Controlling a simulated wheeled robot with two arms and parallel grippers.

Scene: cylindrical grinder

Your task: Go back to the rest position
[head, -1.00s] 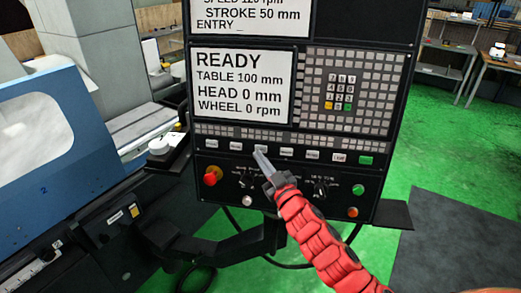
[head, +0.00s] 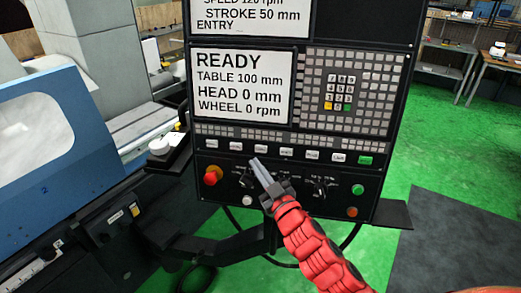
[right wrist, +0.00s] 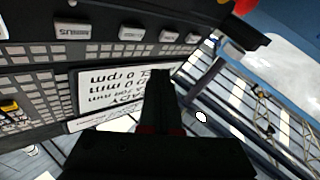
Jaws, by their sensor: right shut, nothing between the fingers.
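My right gripper (head: 259,168) is shut and empty in front of the lower part of the control panel (head: 190,110), just below the row of white keys (head: 260,150). In the right wrist view the shut fingers (right wrist: 160,90) point at the panel, with the white keys (right wrist: 132,33) beyond them. The gripper appears apart from the keys. The panel's screen (head: 242,88) reads READY, TABLE 100 mm, HEAD 0 mm, WHEEL 0 rpm. My left gripper is not in view.
A red emergency stop knob (head: 211,176) sits at the panel's lower left. The blue grinder door (head: 75,150) stands at the left. A bench (head: 497,64) is at the far right. Green floor (head: 440,150) is open right of the panel.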

